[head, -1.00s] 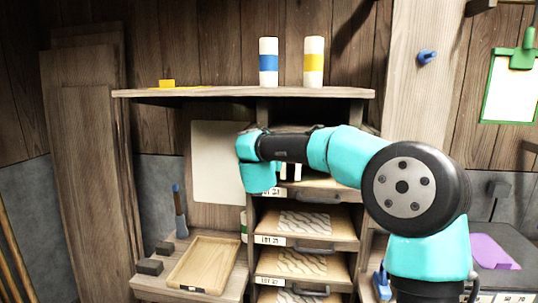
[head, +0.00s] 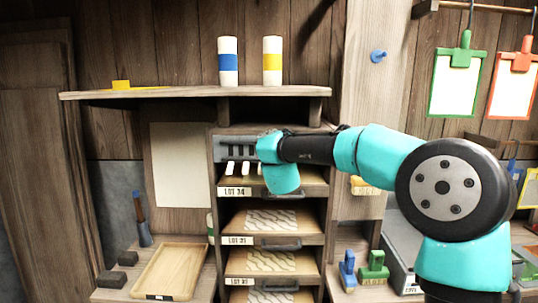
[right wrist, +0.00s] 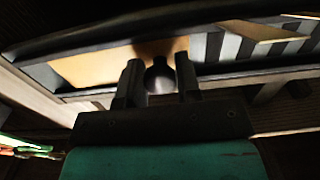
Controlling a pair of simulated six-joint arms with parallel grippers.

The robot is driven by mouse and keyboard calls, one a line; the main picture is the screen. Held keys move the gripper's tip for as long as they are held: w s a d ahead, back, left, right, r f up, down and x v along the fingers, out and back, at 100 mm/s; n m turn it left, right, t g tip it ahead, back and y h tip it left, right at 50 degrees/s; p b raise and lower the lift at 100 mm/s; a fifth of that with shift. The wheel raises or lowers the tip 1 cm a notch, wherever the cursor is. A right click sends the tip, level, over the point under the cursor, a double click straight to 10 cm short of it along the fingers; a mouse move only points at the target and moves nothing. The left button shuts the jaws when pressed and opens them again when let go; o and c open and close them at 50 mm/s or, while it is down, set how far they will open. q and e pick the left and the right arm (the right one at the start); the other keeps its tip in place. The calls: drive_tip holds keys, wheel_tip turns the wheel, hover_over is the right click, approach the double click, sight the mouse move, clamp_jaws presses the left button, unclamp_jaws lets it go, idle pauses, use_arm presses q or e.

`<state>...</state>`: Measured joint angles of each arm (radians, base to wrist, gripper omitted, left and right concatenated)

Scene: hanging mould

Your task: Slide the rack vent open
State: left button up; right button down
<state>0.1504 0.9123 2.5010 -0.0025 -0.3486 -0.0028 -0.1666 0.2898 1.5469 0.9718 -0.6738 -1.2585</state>
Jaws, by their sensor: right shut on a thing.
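Grey and pale stripes of the vent (right wrist: 255,48) show to the right of the fingers. My left gripper is in neither view.
Below the vent are drawers with sand-patterned tops (head: 268,219) and dark handles. Blue-banded and yellow-banded canisters (head: 228,62) stand on the shelf above. A wooden tray (head: 170,272) lies at lower left. Clipboards (head: 455,85) hang at right.

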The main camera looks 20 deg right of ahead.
drive_tip(key=shift+d, duration=0.2)
drive_tip(key=c, duration=0.8)
unclamp_jaws()
drive_tip(key=shift+s+d, duration=0.15)
drive_tip(key=v, duration=1.7)
drive_tip(key=shift+s, duration=0.15)
drive_tip(key=shift+f, duration=0.1)
